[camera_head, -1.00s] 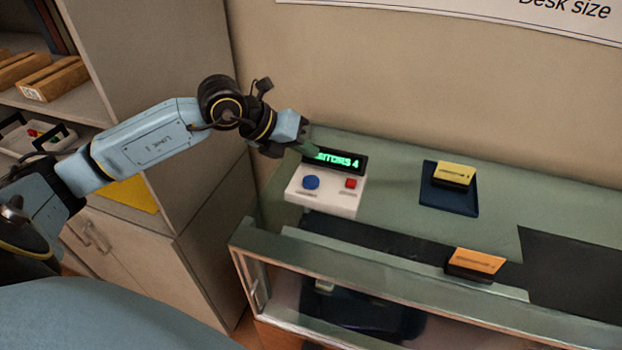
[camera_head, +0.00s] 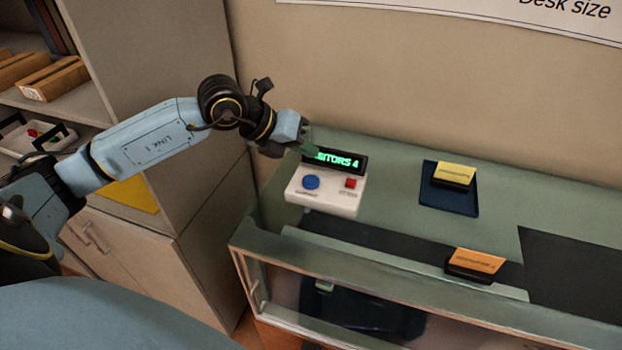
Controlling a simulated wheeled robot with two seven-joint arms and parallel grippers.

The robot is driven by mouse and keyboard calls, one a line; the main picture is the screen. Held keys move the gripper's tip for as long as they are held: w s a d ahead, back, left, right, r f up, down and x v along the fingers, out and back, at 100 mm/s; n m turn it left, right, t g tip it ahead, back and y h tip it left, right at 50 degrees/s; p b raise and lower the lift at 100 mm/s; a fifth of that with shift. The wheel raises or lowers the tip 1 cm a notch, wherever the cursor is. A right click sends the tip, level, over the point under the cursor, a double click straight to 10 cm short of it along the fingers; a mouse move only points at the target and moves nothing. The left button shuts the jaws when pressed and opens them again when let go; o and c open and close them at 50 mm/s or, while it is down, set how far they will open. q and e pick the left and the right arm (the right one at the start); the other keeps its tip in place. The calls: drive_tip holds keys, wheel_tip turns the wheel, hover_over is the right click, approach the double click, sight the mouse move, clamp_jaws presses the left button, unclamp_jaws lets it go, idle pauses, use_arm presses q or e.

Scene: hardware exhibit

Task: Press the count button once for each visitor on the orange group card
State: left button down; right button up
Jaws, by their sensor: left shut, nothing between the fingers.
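A white counter box (camera_head: 325,200) stands on the green top of the display case. It has a blue button (camera_head: 312,182) on its left and a smaller red button (camera_head: 350,183) on its right; their labels are too small to read. Its black display (camera_head: 340,161) shows green text ending in "ITORS 4", with the start covered by my left gripper. My left gripper (camera_head: 308,146) is shut and empty, above and behind the blue button, apart from it. The orange card (camera_head: 477,261) sits in a dark holder near the case's front; its print is unreadable. My right gripper is out of view.
A yellow card (camera_head: 455,173) in a dark holder stands on a dark blue mat (camera_head: 440,200) right of the box. Dark strips lie on the case top (camera_head: 395,205). A shelf cabinet (camera_head: 165,60) stands at left, a wall behind.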

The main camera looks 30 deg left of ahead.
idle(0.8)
use_arm(q)
drive_tip(key=m, duration=0.2)
drive_tip(key=shift+d+r+m, duration=0.25)
drive_tip(key=shift+m, duration=0.15)
wheel_tip(320, 180, up, 3)
drive_tip(key=m+y, duration=0.1)
drive_tip(key=m, duration=0.4)
drive_tip(key=m+t+y, duration=0.1)
drive_tip(key=m+y, duration=0.1)
drive_tip(key=m, duration=0.3)
drive_tip(key=shift+a+r+p, duration=0.1)
drive_tip(key=shift+r+p, duration=0.05)
drive_tip(key=shift+p, duration=0.2)
drive_tip(key=b, duration=0.5)
hover_over(307, 182)
wheel_tip(307, 182, down, 8)
drive_tip(key=shift+r, duration=0.2)
drive_tip(key=shift+f+b, duration=0.65)
drive_tip(key=shift+b, duration=0.1)
